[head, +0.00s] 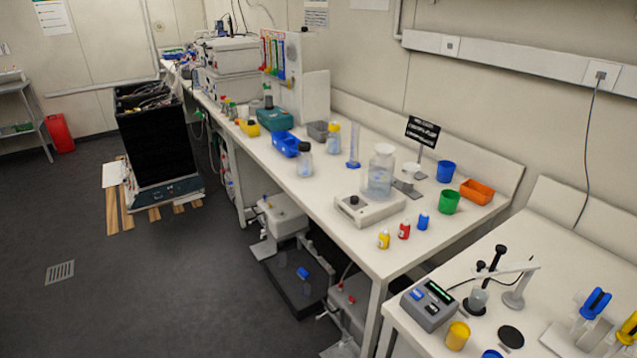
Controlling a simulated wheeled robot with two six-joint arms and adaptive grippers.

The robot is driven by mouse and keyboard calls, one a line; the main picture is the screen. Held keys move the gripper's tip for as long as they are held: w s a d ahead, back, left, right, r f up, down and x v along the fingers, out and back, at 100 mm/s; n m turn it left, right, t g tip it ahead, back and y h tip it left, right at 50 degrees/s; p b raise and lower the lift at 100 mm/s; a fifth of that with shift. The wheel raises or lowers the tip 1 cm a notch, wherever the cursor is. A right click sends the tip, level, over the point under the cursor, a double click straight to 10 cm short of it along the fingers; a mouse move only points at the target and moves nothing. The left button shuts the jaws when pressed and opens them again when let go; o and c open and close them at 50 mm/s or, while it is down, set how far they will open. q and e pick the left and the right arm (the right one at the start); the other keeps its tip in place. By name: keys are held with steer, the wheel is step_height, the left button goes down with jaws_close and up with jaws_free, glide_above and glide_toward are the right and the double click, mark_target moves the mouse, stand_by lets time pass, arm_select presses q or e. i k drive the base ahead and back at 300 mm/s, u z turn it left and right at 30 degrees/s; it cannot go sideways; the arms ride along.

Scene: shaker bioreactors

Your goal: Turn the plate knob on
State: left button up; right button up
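A white stirrer plate (352,214) lies on the long white bench, near its front edge. A small dark knob (354,199) sits on the front left part of the plate. A clear glass bottle (380,178) with some liquid stands on the plate, behind and to the right of the knob. The knob's marking is too small to read, so its setting cannot be told. Neither of my grippers shows in the head view.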

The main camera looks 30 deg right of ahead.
mark_target(353, 200)
steer(key=z, duration=0.2)
steer(key=i, duration=0.95)
steer(key=z, duration=1.2)
steer(key=i, duration=0.6)
steer(key=z, duration=0.6)
